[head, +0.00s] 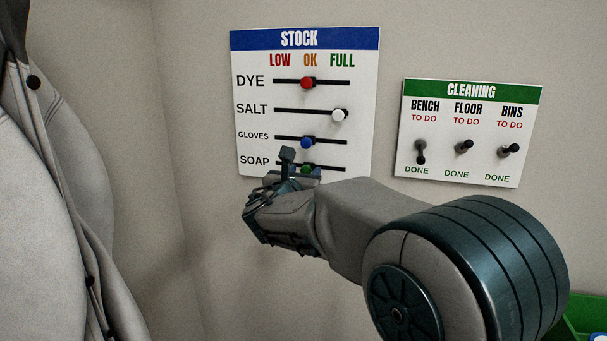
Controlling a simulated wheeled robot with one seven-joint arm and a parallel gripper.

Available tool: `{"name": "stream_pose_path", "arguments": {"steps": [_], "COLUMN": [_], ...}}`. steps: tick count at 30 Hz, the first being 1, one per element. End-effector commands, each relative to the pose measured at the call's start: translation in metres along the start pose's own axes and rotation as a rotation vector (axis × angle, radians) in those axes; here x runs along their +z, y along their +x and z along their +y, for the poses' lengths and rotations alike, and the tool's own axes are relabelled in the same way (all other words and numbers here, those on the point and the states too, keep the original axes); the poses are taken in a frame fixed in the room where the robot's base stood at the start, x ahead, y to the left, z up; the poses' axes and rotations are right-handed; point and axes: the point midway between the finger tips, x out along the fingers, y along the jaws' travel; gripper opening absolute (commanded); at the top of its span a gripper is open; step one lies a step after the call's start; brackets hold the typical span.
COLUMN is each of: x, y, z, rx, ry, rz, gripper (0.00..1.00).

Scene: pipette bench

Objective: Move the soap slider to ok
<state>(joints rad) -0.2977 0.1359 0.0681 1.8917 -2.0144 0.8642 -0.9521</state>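The white STOCK board (360,110) hangs on the wall with LOW, OK and FULL columns. The soap slider's green knob (306,168) is on the bottom track, beside the SOAP label. It sits roughly below the OK heading, nearly in line with the red and blue knobs above. My gripper (288,170) is in front of the board at the soap row and hides the lower part of the knob and some of the track. One finger sticks up left of the knob. I cannot tell whether the fingers touch the knob or how far apart they are.
Close above are the blue gloves knob (306,143), white salt knob (339,115) under FULL and red dye knob (307,83). A CLEANING board (440,172) with three switches is at the right. Grey coats (60,200) hang at the left. A green bin (585,315) shows bottom right.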

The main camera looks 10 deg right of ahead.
Motion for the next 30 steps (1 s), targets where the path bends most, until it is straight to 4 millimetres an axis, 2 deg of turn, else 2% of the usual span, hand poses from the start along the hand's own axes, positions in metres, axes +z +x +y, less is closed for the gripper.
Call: {"name": "stream_pose_path", "arguments": {"steps": [5, 8, 11, 21, 24, 30], "x": [0.0, -0.001, -0.001, 0.0, 0.0, 0.0], "y": [-0.002, -0.01, -0.027, -0.103, -0.12, -0.137], "z": [0.0, 0.0, 0.001, 0.001, 0.001, 0.001], "rx": [0.0, 0.001, 0.003, 0.003, 0.003, 0.001], "ry": [0.0, 0.0, 0.002, 0.0, 0.0, -0.001], "rz": [0.0, 0.001, 0.0, -0.001, -0.001, 0.0], "gripper": [0.44, 0.44, 0.44, 0.44, 0.44, 0.44]}}
